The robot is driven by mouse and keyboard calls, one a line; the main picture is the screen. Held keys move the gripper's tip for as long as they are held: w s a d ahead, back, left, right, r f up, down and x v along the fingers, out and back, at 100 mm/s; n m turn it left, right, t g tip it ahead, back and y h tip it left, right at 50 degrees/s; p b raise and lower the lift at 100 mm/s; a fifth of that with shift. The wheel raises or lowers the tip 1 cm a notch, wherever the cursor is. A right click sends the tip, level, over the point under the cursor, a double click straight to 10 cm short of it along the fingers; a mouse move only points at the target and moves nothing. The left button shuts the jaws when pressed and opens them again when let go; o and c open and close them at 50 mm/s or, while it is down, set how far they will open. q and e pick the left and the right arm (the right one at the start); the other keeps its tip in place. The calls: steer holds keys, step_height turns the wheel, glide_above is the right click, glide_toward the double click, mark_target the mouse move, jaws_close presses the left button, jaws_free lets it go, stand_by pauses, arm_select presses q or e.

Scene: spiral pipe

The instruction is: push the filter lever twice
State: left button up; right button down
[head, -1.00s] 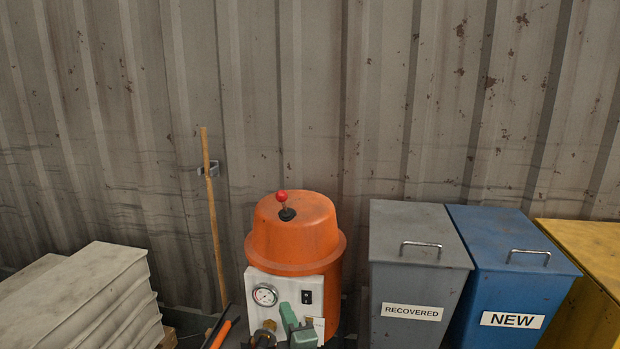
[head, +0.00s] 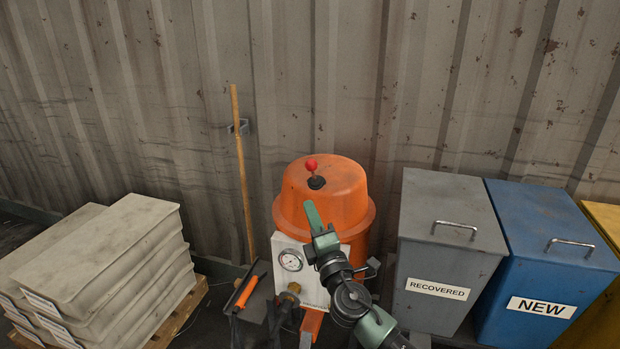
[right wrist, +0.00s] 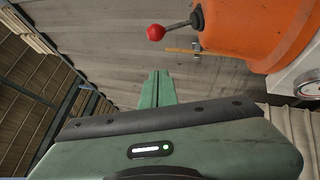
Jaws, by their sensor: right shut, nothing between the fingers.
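The filter lever (head: 312,167) is a short rod with a red ball knob on top of the orange machine (head: 345,200). It leans slightly and shows also in the right wrist view (right wrist: 160,31), left of the orange dome. My right gripper (head: 311,208) is shut and empty, its green fingers pointing up in front of the dome, below the lever and apart from the knob in the picture. In the right wrist view its closed fingers (right wrist: 157,80) point toward the knob with a gap between. My left gripper is not in view.
A white panel with a gauge (head: 291,261) is on the machine's front, partly hidden by my right arm. A grey RECOVERED bin (head: 450,215) and blue NEW bin (head: 550,225) stand right. A wooden pole (head: 241,170) leans on the wall.

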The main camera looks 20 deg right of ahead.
mark_target(312, 171)
steer(key=w+d+r+p, duration=0.1)
steer(key=w+d+r, duration=0.1)
steer(key=w, duration=0.7)
steer(key=shift+w+d+r, duration=0.25)
steer(key=shift+r, duration=0.3)
